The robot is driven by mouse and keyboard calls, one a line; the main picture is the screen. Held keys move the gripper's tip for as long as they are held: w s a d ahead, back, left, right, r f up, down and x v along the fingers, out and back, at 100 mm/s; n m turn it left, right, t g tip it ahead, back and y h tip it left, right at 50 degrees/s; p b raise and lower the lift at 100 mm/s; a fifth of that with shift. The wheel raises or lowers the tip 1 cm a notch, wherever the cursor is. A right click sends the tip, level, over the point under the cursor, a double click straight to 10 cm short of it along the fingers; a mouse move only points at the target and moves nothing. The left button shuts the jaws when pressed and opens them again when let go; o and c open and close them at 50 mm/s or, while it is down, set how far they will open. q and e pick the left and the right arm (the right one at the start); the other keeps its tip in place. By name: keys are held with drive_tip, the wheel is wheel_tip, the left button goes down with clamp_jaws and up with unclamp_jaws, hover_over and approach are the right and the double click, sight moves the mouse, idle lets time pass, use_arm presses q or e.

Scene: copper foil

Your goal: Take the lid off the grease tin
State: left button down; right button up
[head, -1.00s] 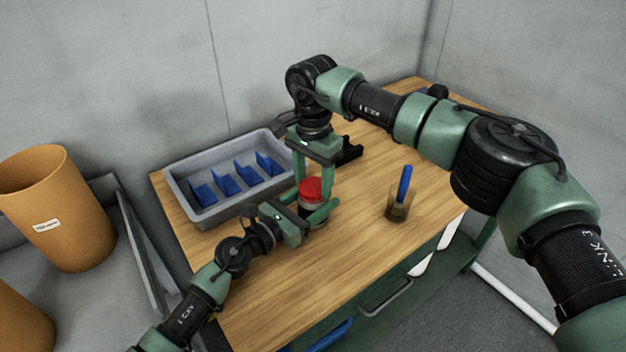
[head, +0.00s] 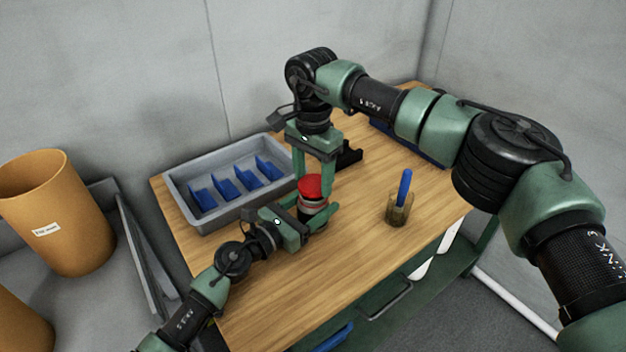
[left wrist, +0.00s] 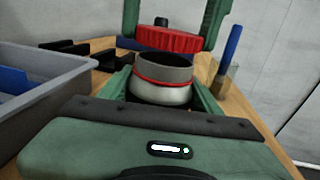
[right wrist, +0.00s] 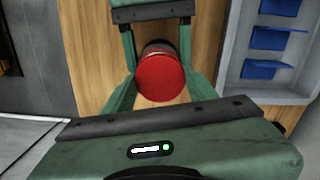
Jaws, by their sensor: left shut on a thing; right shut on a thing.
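The grease tin (left wrist: 162,88) is a silvery, open-topped can with a red band, upright on the wooden table. My left gripper (head: 318,222) is shut on the tin's body from the side. The red lid (left wrist: 168,40), with a ribbed edge, is lifted off and hangs just above the tin's dark mouth. My right gripper (head: 313,178) points down and is shut on the lid. From above in the right wrist view, the lid (right wrist: 160,77) hides most of the tin. The tin's inside cannot be made out.
A grey divided tray (head: 182,200) with blue dividers stands left of the tin. A small cup (head: 398,212) with a blue-handled tool (head: 404,186) stands to the right. A black holder (head: 348,155) sits behind. The front table top is clear.

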sight(313, 183)
idle(0.3)
drive_tip(key=shift+r, duration=2.05)
use_arm(q)
drive_tip(key=shift+c, duration=1.3)
unclamp_jaws()
drive_tip(key=shift+s+a, duration=0.1)
